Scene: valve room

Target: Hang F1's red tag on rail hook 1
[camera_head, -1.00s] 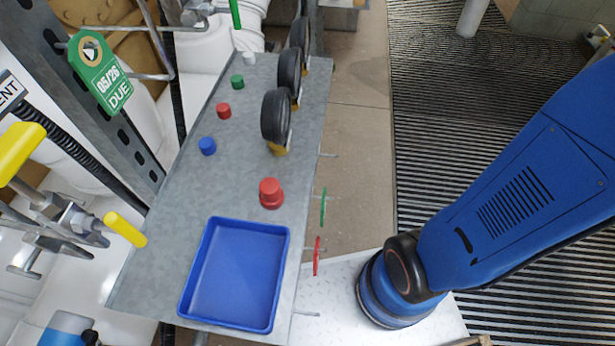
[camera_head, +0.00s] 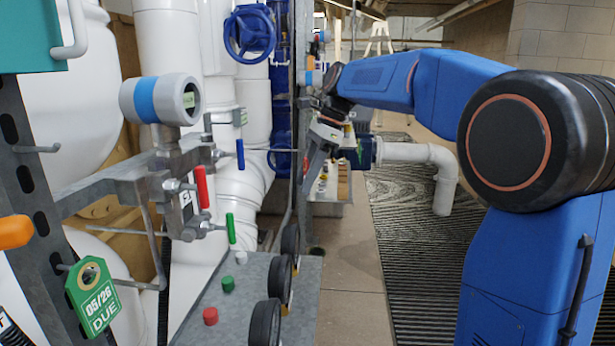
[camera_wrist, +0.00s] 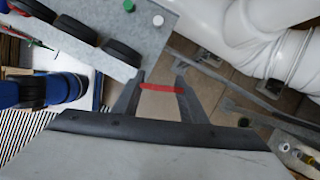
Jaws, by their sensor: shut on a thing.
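My gripper (camera_head: 312,165) is in the middle of the head view, beyond the far end of the grey shelf, jaws pointing down. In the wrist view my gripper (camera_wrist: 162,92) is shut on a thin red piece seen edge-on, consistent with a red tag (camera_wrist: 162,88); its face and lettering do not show. It is held clear of other things there. A green tag reading "05/26 DUE" (camera_head: 93,297) hangs at left on an upright rack. I cannot tell which hook is rail hook 1.
The shelf (camera_head: 238,302) carries a red cap (camera_head: 210,316), a green cap (camera_head: 228,284) and black wheels (camera_head: 265,322). Valve pipework with a red handle (camera_head: 202,187) and a gauge (camera_head: 162,99) stands at left. White pipes rise behind. Floor right of the shelf is open.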

